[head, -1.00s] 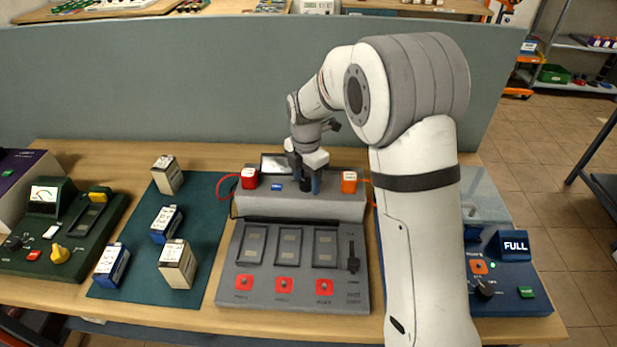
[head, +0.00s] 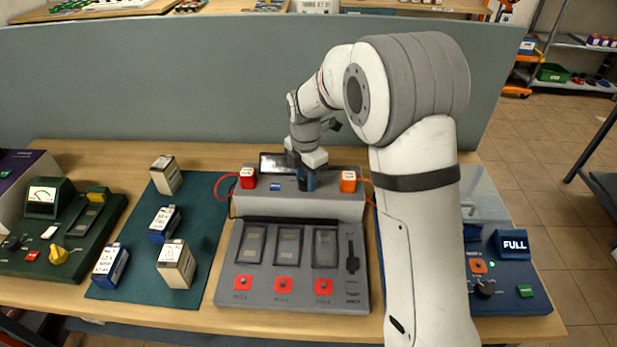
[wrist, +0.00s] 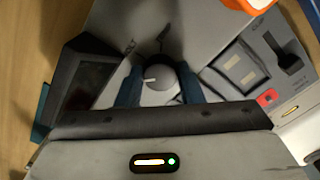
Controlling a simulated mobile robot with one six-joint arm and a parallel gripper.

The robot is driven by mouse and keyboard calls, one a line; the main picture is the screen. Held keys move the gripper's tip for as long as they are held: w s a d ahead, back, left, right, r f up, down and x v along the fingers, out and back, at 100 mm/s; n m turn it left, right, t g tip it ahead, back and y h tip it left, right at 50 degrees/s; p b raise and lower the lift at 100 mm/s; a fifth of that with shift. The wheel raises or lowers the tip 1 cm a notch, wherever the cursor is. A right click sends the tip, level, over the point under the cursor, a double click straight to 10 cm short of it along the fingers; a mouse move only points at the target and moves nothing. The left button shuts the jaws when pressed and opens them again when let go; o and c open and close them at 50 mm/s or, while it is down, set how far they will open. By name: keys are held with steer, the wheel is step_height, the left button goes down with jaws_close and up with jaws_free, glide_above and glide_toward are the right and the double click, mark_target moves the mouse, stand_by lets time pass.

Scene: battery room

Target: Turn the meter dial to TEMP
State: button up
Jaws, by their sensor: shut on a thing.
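The meter dial (wrist: 159,85) is a round dark knob with a grey top and a white pointer line, on the raised back block of the grey test unit (head: 240,203). In the wrist view the pointer line aims left. My gripper (head: 306,184) reaches down onto the block from above. Its two blue fingers are shut on the dial, one on each side, as the wrist view (wrist: 159,88) shows. The meter's dark display (wrist: 85,82) is beside the dial and its reading cannot be made out.
A red connector (head: 248,178) and an orange connector (head: 348,182) stand on the block either side of my gripper. Boxed batteries (head: 176,264) stand on a green mat (head: 212,235) at left. A green tester (head: 92,235) is further left; a blue unit with a FULL display (head: 514,243) is at right.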

steer(key=m+b, duration=0.1)
steer(key=m, duration=0.4)
steer(key=shift+s+a+f+m, duration=0.1)
steer(key=shift+m, duration=0.2)
steer(key=m+b, duration=0.1)
steer(key=m, duration=0.9)
steer(key=shift+m+b, duration=0.3)
steer(key=shift+m, duration=0.1)
steer(key=m, duration=0.5)
steer(key=o, duration=1)
steer(key=shift+c, duration=0.2)
